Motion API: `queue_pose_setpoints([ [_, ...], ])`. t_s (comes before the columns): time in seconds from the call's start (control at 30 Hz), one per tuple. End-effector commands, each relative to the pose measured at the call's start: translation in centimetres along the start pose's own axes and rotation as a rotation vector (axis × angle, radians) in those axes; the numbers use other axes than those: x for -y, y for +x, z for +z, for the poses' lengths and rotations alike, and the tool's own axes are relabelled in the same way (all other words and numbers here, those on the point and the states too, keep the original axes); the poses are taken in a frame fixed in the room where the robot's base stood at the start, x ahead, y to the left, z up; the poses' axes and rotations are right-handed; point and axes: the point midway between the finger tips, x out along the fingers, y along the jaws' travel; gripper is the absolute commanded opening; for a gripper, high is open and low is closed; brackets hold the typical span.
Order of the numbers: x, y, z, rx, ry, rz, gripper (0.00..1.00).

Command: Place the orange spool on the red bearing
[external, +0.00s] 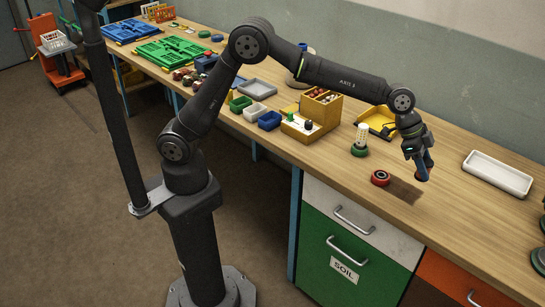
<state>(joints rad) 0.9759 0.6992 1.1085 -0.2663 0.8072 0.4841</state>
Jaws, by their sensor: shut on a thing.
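The red bearing (380,178) lies flat on the wooden bench near its front edge, with a dark centre. My gripper (421,175) is above the bench, to the right of the bearing and apart from it, pointing down. It is shut on the orange spool, of which only a small reddish-orange bit (424,178) shows between the blue-tipped fingers. The rest of the spool is hidden by the fingers. A dark shadow lies on the bench below and left of the gripper.
A pale cylinder on a green base (361,141) stands behind the bearing. A yellow tray (372,117) is behind it. A white tray (497,174) lies to the right. A wooden organiser (320,109) and small bins stand left. Bench between bearing and white tray is clear.

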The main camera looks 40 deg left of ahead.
Motion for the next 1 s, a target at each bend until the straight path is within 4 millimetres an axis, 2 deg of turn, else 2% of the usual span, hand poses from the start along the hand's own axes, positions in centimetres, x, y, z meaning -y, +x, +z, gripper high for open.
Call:
queue_pose_setpoints([
  [0.03,-0.3,-1.2,1.2,0.0,-0.006,-0.003,0.17],
  [0.1,-0.7,-2.4,2.9,0.0,-0.013,-0.007,0.17],
  [0.3,-1.8,-5.2,7.5,0.001,-0.028,-0.019,0.17],
  [0.43,-2.4,-6.3,9.6,0.002,-0.034,-0.025,0.17],
  [0.6,-2.4,-6.8,11.0,0.003,-0.039,-0.029,0.17],
  [0.73,-0.6,-5.9,11.8,0.005,-0.043,-0.03,0.17],
  [1.0,5.6,-2.6,13.6,0.005,-0.044,-0.03,0.17],
])
